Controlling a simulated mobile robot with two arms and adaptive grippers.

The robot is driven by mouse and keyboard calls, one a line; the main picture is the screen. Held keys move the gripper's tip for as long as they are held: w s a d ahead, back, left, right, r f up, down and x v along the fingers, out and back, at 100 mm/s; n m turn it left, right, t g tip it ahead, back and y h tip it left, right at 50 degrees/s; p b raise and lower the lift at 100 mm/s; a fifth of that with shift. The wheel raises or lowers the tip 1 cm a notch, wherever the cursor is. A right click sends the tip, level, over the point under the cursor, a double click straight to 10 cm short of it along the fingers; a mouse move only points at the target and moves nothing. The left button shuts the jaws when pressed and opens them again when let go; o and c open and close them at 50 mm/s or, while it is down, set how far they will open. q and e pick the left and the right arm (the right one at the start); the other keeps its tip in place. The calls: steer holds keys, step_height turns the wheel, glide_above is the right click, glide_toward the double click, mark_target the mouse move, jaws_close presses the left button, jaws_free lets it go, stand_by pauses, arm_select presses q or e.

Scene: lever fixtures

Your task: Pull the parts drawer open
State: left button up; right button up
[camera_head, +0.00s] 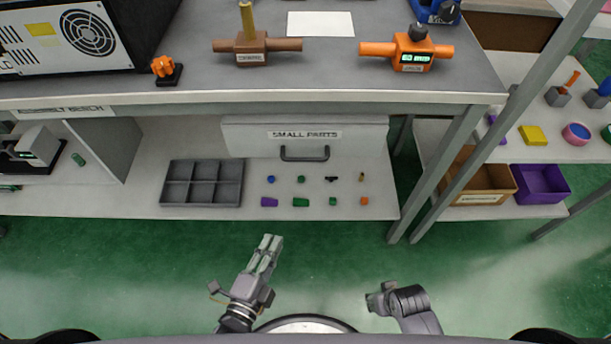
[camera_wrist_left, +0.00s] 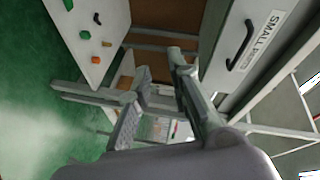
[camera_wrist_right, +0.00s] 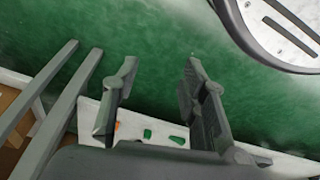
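The parts drawer (camera_head: 240,136) is a light grey front labelled SMALL PARTS under the workbench top, and it looks closed. Its dark bar handle (camera_head: 304,154) sits at the lower middle of the front. In the left wrist view the drawer front (camera_wrist_left: 228,78) and handle (camera_wrist_left: 241,45) show at the upper right. My left gripper (camera_head: 271,241) is in front of the lower shelf, short of the handle and touching nothing. Its fingers stand apart in the left wrist view (camera_wrist_left: 155,85). My right gripper (camera_head: 372,300) is low over the floor; its fingers (camera_wrist_right: 160,85) are apart and empty.
Below the drawer, a shelf (camera_head: 340,207) holds a grey divided tray (camera_head: 202,203) and several small coloured parts. A bench leg (camera_head: 440,170) stands to the right, with a brown bin (camera_head: 488,184) and a purple bin (camera_head: 548,184) beyond. The green floor (camera_head: 330,255) before the shelf is clear.

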mark_target(306, 158)
arm_select(q)
step_height(306, 158, up, 10)
steer(key=d+m+t+h+b, duration=0.1)
steer(key=m+t+h+b, duration=0.15)
steer(key=m, duration=0.25)
steer(key=shift+t, duration=0.35)
steer(key=x, duration=1.7)
steer(key=shift+w+r, duration=0.1)
steer(key=shift+w, duration=0.3)
arm_select(e)
steer(key=r, duration=0.1)
steer(key=w+r, duration=0.1)
steer(key=r, duration=0.2)
steer(key=shift+w+a+r, duration=0.1)
steer(key=shift+w, duration=0.25)
arm_select(q)
steer(key=shift+c, duration=0.5)
arm_select(e)
steer(key=shift+s, duration=0.1)
arm_select(q)
jaws_close()
arm_select(e)
steer(key=shift+s, duration=0.1)
steer(key=shift+w, duration=0.2)
